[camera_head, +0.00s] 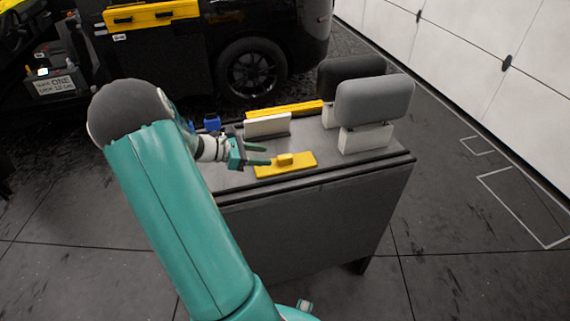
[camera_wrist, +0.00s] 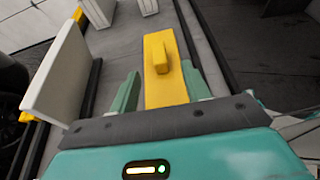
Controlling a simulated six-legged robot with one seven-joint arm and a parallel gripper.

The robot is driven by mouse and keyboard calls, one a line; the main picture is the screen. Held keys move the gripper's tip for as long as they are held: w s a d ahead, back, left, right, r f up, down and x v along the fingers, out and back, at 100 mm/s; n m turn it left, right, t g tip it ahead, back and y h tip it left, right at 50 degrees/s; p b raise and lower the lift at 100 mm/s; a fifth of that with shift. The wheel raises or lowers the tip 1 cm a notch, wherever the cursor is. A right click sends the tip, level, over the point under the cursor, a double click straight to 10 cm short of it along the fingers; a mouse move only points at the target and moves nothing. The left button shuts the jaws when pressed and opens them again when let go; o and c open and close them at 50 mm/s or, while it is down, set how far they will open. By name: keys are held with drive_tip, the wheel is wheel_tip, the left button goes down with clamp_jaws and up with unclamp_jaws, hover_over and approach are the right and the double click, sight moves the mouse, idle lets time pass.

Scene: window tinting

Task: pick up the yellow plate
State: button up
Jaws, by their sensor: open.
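The yellow plate (camera_head: 285,164) lies flat on the grey bench top near its front edge, with a small raised yellow block on it. It also shows in the wrist view (camera_wrist: 163,88), with its near end between my fingers in the picture. My gripper (camera_head: 266,154) is open and empty at the plate's left end. In the wrist view my gripper (camera_wrist: 160,92) has one green finger on each side of the plate. I cannot tell the height of the fingertips above the bench.
The bench (camera_head: 374,155) also bears a white upright block (camera_head: 267,125), a long yellow bar (camera_head: 285,109), blue items (camera_head: 212,122) and two headrests, one grey (camera_head: 374,99) and one black (camera_head: 345,72). A dark vehicle (camera_head: 180,65) stands behind. Open floor lies right of the bench.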

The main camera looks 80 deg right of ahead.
sight(283, 156)
drive_tip(key=x, duration=0.8)
drive_tip(key=shift+s+d+f, duration=0.15)
drive_tip(key=shift+s+d, duration=0.05)
drive_tip(key=shift+s, duration=0.05)
clamp_jaws()
